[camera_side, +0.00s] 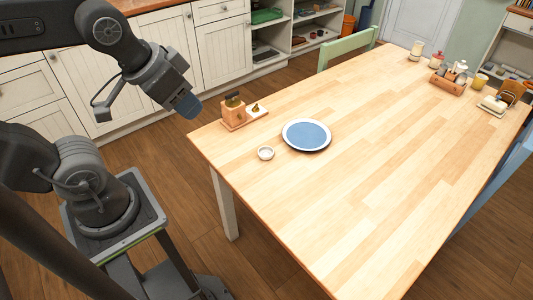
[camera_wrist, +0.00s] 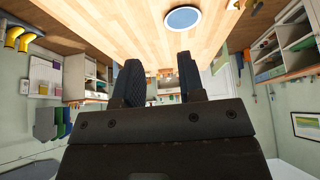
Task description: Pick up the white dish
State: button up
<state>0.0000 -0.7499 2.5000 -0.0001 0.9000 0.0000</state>
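My gripper (camera_side: 187,108) is in the air off the table's left corner, well away from the dish. In the wrist view my gripper (camera_wrist: 157,75) has its two dark fingers apart, with nothing between them.
A wooden caddy (camera_side: 449,83) and jars are at the far end. The middle of the table (camera_side: 370,170) is clear.

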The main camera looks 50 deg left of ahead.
dwell(0.3)
jog(key=o, duration=0.8)
jog(key=n+g, duration=0.6)
jog(key=n, duration=1.2)
send_over(264, 153)
notch_tip(264, 153, down, 21)
jog(key=shift+n, duration=0.3)
jog(key=f, duration=0.7)
jog(key=shift+w+f, duration=0.2)
jog(key=shift+f, duration=0.05)
jog(key=shift+s+f, duration=0.15)
jog(key=shift+f, duration=2.9)
